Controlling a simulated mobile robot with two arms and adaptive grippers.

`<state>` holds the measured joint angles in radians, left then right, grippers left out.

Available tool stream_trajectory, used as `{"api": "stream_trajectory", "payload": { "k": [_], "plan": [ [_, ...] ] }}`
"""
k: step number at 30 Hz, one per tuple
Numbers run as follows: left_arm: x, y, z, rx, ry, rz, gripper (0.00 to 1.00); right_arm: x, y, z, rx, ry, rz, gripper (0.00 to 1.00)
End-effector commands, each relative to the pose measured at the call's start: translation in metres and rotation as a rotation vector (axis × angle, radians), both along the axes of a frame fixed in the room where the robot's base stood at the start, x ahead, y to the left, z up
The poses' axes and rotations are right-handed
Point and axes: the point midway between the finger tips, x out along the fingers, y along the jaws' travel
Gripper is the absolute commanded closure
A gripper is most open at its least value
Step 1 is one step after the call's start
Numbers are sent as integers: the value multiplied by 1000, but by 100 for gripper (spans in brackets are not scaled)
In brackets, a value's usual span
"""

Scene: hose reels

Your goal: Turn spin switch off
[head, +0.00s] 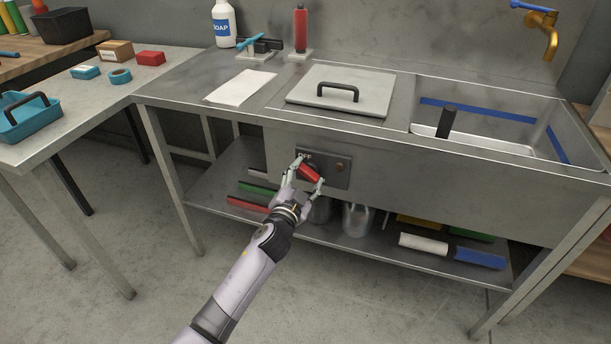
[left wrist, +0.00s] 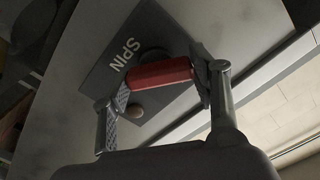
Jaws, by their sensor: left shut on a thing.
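The spin switch is a red handle (head: 311,173) on a dark grey panel (head: 338,178) set in the front of the steel sink bench. Letters that look like "OFF" show at the panel's upper left. My left gripper (head: 308,172) is shut on the red handle. In the left wrist view the red handle (left wrist: 161,73) lies between the two fingers of the left gripper (left wrist: 158,82), beside the word "SPIN" on the panel (left wrist: 112,68). A small round brownish knob (head: 340,167) sits on the panel to the right. My right gripper is not in view.
A lidded basin (head: 380,97) and an open sink (head: 480,138) are in the bench top above the panel. A lower shelf (head: 285,222) holds metal pots and coloured rolls. A side table (head: 60,125) stands at the left. The floor in front is clear.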

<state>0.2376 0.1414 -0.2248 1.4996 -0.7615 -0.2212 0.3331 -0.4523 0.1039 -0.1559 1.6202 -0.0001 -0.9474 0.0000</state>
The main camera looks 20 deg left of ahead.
Motion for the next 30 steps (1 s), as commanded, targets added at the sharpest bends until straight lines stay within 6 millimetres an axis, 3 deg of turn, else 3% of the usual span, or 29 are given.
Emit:
{"api": "stream_trajectory", "payload": {
  "k": [18,30],
  "plan": [
    [0,-2,0,586,-19,-1,73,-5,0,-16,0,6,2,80],
    [0,-3,0,871,-30,-1,73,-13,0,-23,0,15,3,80]
  ]
}}
